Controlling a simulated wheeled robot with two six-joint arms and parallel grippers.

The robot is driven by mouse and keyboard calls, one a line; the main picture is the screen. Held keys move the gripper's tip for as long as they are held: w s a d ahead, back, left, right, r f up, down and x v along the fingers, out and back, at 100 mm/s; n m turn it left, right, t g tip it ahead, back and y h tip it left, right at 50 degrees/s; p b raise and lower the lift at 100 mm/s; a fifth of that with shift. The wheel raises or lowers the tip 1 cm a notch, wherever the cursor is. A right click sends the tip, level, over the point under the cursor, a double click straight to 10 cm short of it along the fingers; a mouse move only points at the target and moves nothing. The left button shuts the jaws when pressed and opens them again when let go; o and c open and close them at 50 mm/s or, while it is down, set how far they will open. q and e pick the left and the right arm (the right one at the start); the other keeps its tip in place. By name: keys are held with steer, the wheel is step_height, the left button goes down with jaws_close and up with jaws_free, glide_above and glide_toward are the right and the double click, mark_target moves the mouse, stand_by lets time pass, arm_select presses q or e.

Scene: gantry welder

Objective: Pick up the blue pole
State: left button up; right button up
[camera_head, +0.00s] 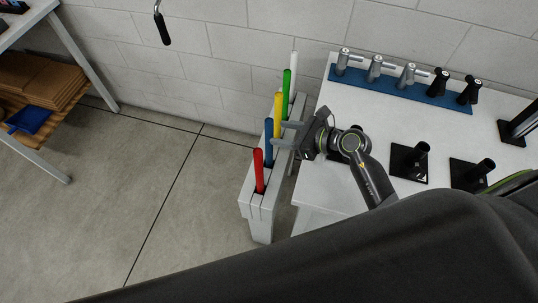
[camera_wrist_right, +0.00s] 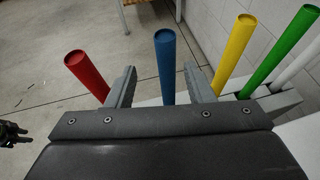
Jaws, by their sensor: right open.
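The blue pole (camera_head: 268,128) stands upright in a white slotted rack (camera_head: 256,212), between the red pole (camera_head: 259,170) and the yellow pole (camera_head: 278,105). My right gripper (camera_head: 278,134) is open and reaches in from the right at the blue pole. In the right wrist view the blue pole (camera_wrist_right: 167,65) shows between the two spread fingers, with a gap on both sides. Its lower end is hidden behind the gripper body. A dark jointed shape at the left edge of that view looks like my left gripper (camera_wrist_right: 12,132); its jaws are unclear.
Green (camera_head: 287,88) and white (camera_head: 294,70) poles stand farther back in the rack, near the block wall. A white table (camera_head: 315,190) with a blue tool holder (camera_head: 400,88) and black stands is on the right. Open floor (camera_head: 190,200) lies left of the rack.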

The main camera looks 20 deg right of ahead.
mark_target(269, 130)
steer(key=shift+w+d+f+p+x, duration=0.15)
steer(key=shift+p+x, duration=0.1)
steer(key=shift+x, duration=0.75)
steer(key=shift+d+f+p+x, duration=0.1)
steer(key=shift+p+x, duration=0.15)
steer(key=shift+x, duration=0.75)
steer(key=shift+w+d+p+x, duration=0.15)
steer(key=shift+p+x, duration=0.1)
steer(key=shift+x, duration=0.75)
steer(key=shift+s, duration=0.1)
steer(key=shift+c, duration=0.5)
jaws_close()
